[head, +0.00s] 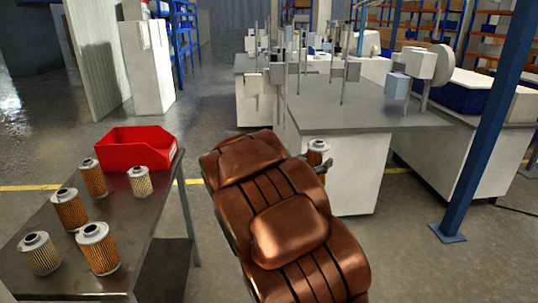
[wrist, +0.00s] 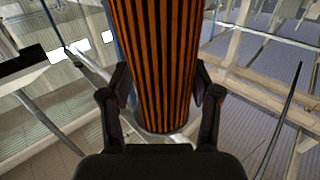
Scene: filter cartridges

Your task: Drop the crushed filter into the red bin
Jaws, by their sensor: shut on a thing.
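My gripper (wrist: 160,80) is shut on an orange filter cartridge (wrist: 155,40) with dark pleats, its two fingers on either side of it. In the head view the top of the held filter (head: 318,146) shows past my brown arm, right of the table and in the air; the arm hides its lower part. I cannot tell whether this filter is crushed. The red bin (head: 128,166) stands at the back of the table on the left, open at the top. My gripper is well to the right of it.
Several filters stand on the dark metal table (head: 140,215): one (head: 93,178) by the bin's left, a paler one (head: 140,182) before it, others (head: 98,248) nearer. A grey workbench (head: 400,115) and a blue post (head: 490,120) are on the right.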

